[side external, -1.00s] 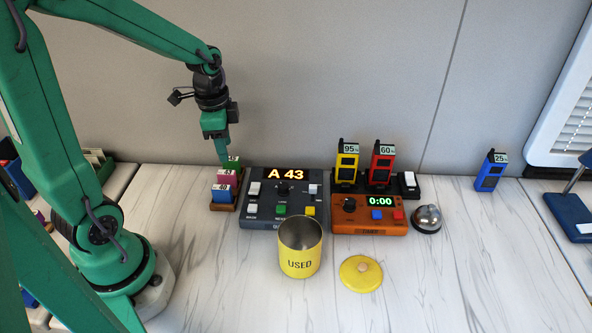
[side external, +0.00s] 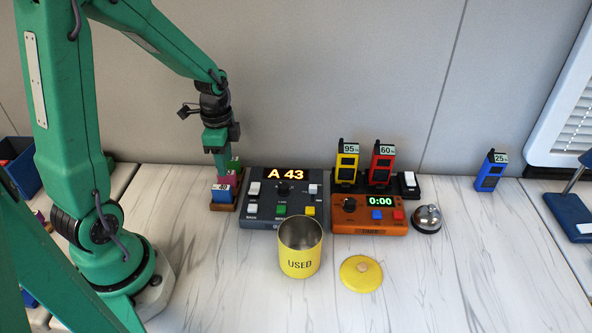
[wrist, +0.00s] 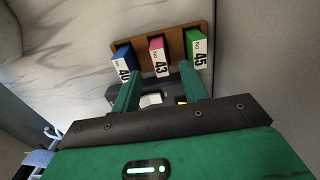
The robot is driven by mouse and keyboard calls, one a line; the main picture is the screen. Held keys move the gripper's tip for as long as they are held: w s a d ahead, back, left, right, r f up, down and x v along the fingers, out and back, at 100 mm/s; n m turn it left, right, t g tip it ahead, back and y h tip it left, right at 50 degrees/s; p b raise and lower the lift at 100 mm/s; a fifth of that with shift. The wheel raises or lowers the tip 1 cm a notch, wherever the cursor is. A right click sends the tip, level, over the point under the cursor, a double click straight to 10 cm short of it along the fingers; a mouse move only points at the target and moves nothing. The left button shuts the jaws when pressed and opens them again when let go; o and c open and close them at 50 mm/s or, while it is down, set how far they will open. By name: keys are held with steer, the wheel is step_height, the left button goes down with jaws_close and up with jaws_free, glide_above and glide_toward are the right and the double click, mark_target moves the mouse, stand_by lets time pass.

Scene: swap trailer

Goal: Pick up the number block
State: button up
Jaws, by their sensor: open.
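Three number blocks stand in a brown wooden rack (wrist: 206,32): a blue one marked 40 (wrist: 125,60), a pink one marked 43 (wrist: 157,55) and a green one marked 45 (wrist: 197,45). In the side external view the blue block (side external: 221,194) is nearest, and the pink block (side external: 232,180) is partly hidden by my gripper (side external: 222,172). In the wrist view my gripper (wrist: 161,69) is open and empty, its fingertips spread to either side of the pink block's image. I cannot tell whether they reach down around it.
A dark console (side external: 263,222) reading A 43 stands right beside the rack. A yellow USED canister (side external: 300,262), its lid (side external: 361,273), an orange timer (side external: 369,229), a bell (side external: 427,218) and handsets in a charger (side external: 347,190) stand further right.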

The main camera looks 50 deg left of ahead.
mark_target(227, 180)
steer(key=shift+f, duration=0.1)
steer(key=shift+a+f, duration=0.1)
steer(key=shift+f, duration=2.4)
steer(key=shift+c, duration=0.2)
jaws_close()
